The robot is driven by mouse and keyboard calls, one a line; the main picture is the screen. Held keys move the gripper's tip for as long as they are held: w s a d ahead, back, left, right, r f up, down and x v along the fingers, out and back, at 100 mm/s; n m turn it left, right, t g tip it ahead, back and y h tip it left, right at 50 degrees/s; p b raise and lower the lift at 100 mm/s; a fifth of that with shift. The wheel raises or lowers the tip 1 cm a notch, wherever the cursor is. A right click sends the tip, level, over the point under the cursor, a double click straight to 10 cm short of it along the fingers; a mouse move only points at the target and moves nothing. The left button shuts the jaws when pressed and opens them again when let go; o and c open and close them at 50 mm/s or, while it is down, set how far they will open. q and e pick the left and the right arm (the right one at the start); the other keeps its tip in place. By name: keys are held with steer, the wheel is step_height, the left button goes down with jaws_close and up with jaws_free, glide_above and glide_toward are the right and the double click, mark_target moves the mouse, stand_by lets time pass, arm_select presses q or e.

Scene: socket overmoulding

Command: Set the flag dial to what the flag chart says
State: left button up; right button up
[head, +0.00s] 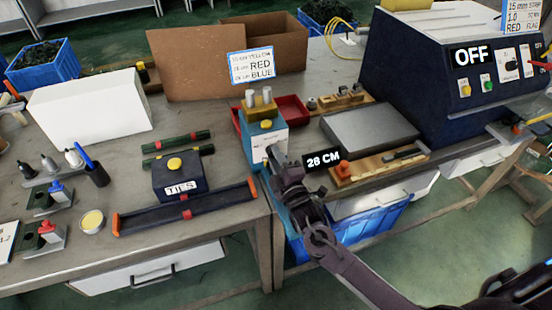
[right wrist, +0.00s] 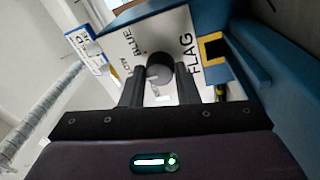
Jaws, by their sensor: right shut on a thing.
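The flag dial is a round black knob (right wrist: 159,66) on the white front face of a blue box (right wrist: 258,60). Lettering for BLUE and FLAG shows around it in the right wrist view; the lower part of the face is partly hidden. My right gripper (right wrist: 159,80) is shut on the knob, one finger on each side. I cannot tell which mark the knob points to. In the head view the right gripper (head: 275,160) is at the front of the box (head: 279,141). The flag chart (head: 252,67) names yellow, red and blue; its numbers are too small to read. My left gripper is not in view.
A wooden block (head: 385,165) with an orange knob lies to the right. A red tray (head: 292,108) is behind the box. A machine (head: 440,60) shows OFF. The TIES box (head: 180,180) stands left.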

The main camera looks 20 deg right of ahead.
steer(key=o, duration=1)
steer(key=s, duration=0.7)
steer(key=shift+s+d+f+b, duration=0.35)
steer(key=shift+s+d+b, duration=0.05)
